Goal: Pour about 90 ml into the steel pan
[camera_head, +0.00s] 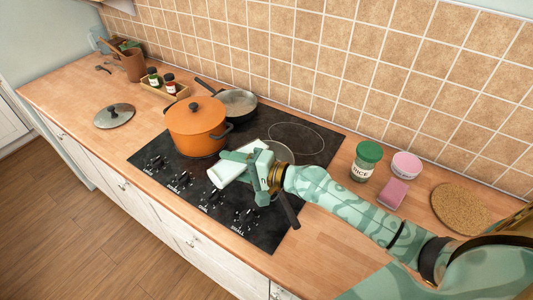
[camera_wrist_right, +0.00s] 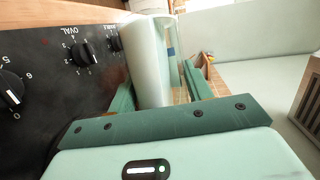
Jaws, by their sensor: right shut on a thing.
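My right gripper (camera_head: 258,172) is shut on a whitish, partly see-through cylindrical container (camera_head: 228,172). In the right wrist view the container (camera_wrist_right: 150,62) sits between the fingers (camera_wrist_right: 160,95), with a small blue mark on its side. In the head view it is strongly tilted above the hob. A pan (camera_head: 282,152) is partly hidden behind the gripper; a dark handle (camera_head: 290,210) shows below the arm. Another pan (camera_head: 238,103), with a greyish inside, stands at the back. I cannot tell whether liquid is flowing. My left gripper is not in view.
An orange pot (camera_head: 197,127) stands on the black hob (camera_head: 158,150), close left of the container. A steel lid (camera_head: 114,116) lies on the left counter. A rice jar (camera_head: 366,162), pink tub (camera_head: 406,165), pink sponge (camera_head: 392,194) and cork mat (camera_head: 460,208) are on the right.

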